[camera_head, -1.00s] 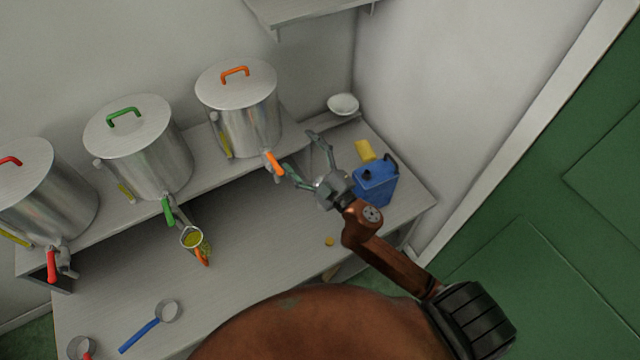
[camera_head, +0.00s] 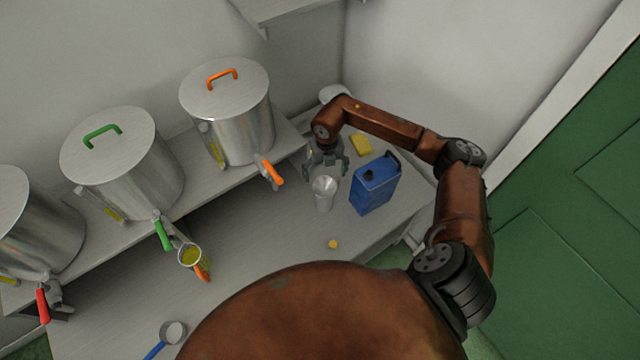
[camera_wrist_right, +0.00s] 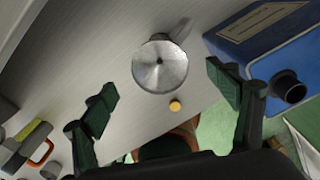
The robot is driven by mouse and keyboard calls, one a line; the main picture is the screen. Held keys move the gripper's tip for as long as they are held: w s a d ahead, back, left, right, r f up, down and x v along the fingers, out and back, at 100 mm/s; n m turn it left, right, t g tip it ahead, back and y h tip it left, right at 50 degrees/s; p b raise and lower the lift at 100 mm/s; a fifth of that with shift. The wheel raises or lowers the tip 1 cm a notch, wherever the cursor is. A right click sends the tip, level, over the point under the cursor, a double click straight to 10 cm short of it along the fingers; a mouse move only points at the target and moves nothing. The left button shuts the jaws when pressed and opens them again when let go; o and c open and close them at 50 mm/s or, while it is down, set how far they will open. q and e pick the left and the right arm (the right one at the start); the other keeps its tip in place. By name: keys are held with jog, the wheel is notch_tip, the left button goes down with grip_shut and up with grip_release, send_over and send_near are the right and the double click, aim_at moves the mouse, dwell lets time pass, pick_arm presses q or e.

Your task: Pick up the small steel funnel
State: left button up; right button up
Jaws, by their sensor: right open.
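The small steel funnel (camera_head: 324,186) stands on the bench, left of the blue can, with its wide mouth up. In the right wrist view the funnel (camera_wrist_right: 160,66) shows as a round shiny disc with a dark central hole; a thin part sticks out behind it. My right gripper (camera_head: 328,163) is behind and above the funnel in the head view, its fingers pointing down. In the wrist view its fingers (camera_wrist_right: 160,80) are spread wide, with the funnel showing in the gap between them. I see no contact. My left gripper is not in view.
The blue can (camera_head: 375,184) stands close right of the funnel. A yellow sponge (camera_head: 361,145) lies behind it, and a small yellow disc (camera_head: 333,244) in front. The orange-handled tap (camera_head: 270,172) juts out at left. A green-handled steel vat (camera_head: 122,165) stands further left.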

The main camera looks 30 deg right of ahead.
aim_at(324, 189)
jog(key=shift+d+f, duration=0.1)
jog(key=shift+f, duration=0.35)
jog(key=shift+w+a+f, duration=0.1)
jog(key=shift+a+f, duration=0.05)
jog(key=shift+f, duration=0.4)
jog(key=shift+a+f, duration=0.15)
jog(key=shift+f, duration=0.35)
notch_tip(324, 189, down, 4)
jog(key=shift+f, duration=0.2)
jog(key=shift+c, duration=0.4)
jog(key=shift+d, duration=0.1)
jog(key=c, duration=1.1)
jog(key=shift+r, duration=0.15)
